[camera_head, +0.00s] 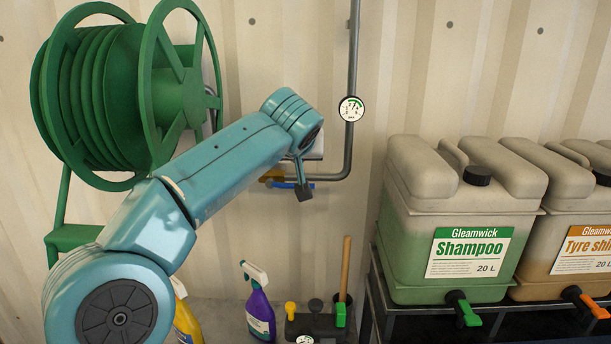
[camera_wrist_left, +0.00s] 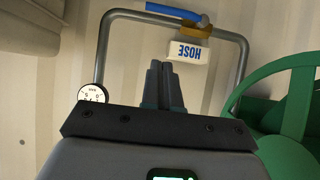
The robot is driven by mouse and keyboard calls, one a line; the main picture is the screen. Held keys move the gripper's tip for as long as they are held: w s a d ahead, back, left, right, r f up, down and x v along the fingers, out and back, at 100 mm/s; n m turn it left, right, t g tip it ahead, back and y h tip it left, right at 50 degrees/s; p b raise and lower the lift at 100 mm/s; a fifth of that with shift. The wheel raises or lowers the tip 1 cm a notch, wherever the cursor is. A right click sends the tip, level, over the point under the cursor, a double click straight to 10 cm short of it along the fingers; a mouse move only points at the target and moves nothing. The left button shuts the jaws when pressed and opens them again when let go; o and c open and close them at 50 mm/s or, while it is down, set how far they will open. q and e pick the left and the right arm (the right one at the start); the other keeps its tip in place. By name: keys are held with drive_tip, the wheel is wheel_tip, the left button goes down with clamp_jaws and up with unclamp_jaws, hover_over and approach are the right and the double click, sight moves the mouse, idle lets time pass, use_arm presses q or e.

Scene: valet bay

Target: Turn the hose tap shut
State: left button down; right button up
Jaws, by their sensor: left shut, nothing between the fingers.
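The hose tap has a brass body (camera_head: 272,174) and a blue lever (camera_head: 288,185) on the low horizontal run of a grey pipe. The lever lies roughly along that pipe. In the left wrist view, which is upside down, the blue lever (camera_wrist_left: 178,14) and brass body (camera_wrist_left: 196,31) are at the top, next to a white HOSE label (camera_wrist_left: 187,51). My left gripper (camera_head: 304,193) is shut and empty in front of the tap. In the wrist view its fingertips (camera_wrist_left: 161,66) stop short of the lever, beside the label. My right gripper is not in view.
A green hose reel (camera_head: 85,95) stands at the left. A pressure gauge (camera_head: 351,108) sits on the grey pipe (camera_head: 354,50). Shampoo (camera_head: 460,225) and tyre shine (camera_head: 575,230) tanks stand on a rack at the right. Spray bottles, including a purple one (camera_head: 260,310), stand below the arm.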

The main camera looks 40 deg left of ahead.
sight(291, 185)
use_arm(q)
drive_tip(key=w+a+f+p, duration=0.2)
drive_tip(key=w+a+f, duration=0.4)
drive_tip(key=f, duration=0.4)
drive_tip(key=shift+w+f+m+g, duration=0.25)
drive_tip(key=shift+w+m+g, duration=0.05)
drive_tip(key=shift+w, duration=0.25)
drive_tip(key=shift+f+y, duration=0.1)
drive_tip(key=shift+y, duration=0.2)
